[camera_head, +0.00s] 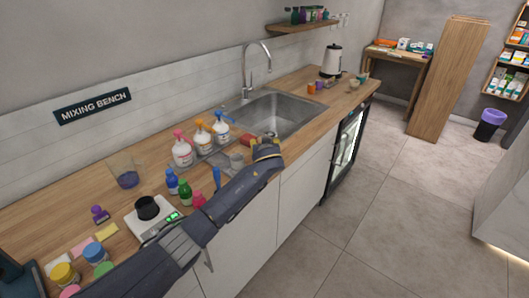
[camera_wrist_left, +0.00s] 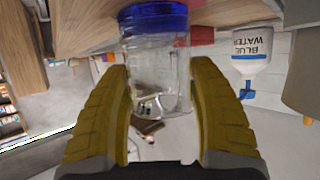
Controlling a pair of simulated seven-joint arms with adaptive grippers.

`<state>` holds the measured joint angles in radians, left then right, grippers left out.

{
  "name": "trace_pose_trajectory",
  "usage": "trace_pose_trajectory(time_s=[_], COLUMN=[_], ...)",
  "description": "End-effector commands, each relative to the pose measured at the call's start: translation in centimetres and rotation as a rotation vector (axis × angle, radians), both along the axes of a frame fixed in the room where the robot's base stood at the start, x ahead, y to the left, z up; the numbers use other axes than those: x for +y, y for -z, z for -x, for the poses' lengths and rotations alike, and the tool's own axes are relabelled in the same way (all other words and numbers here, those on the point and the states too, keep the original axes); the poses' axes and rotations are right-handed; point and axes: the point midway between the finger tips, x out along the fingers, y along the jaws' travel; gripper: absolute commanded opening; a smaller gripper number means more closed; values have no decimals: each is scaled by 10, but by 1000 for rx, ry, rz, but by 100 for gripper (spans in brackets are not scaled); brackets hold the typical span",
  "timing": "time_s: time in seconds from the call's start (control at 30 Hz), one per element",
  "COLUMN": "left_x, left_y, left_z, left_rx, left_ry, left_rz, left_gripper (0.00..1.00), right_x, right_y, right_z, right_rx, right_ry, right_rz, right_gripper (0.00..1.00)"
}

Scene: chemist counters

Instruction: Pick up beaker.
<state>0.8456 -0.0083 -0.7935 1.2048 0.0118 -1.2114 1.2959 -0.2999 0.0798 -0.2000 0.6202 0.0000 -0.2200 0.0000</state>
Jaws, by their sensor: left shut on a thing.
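In the head view, my left arm reaches along the counter's front edge, and my left gripper (camera_head: 267,151) is in front of the sink. In the left wrist view, which is upside down, the yellow fingers of this gripper (camera_wrist_left: 163,125) are shut on a clear beaker (camera_wrist_left: 158,75) with a blue end toward the counter. That beaker is hard to make out in the head view. Another clear beaker with a bluish base (camera_head: 125,170) stands at the counter's back left. My right gripper is not in view.
Spray bottles (camera_head: 182,152) stand left of the sink (camera_head: 285,112). Small coloured bottles (camera_head: 185,190) and a scale (camera_head: 155,222) with a black cup lie beside my arm. A kettle (camera_head: 331,60) stands at the far end.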

Motion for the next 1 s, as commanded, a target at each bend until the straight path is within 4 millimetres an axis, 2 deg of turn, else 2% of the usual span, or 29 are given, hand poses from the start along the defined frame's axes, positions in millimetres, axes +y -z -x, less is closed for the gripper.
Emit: trace_pose_trajectory(time_s=[0.03,0.2,0.67,1.0], left_x=[0,0,-1,-1], left_y=[0,-1,-4,-24], left_z=[0,0,0,0], left_rx=[0,-1,-1,-2], left_ry=[0,0,1,1], left_rz=[0,0,1,1], left_gripper=[42,25,24,24], right_x=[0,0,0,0], right_y=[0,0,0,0], right_z=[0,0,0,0], right_rx=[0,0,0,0], right_ry=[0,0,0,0], right_rz=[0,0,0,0], right_gripper=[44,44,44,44])
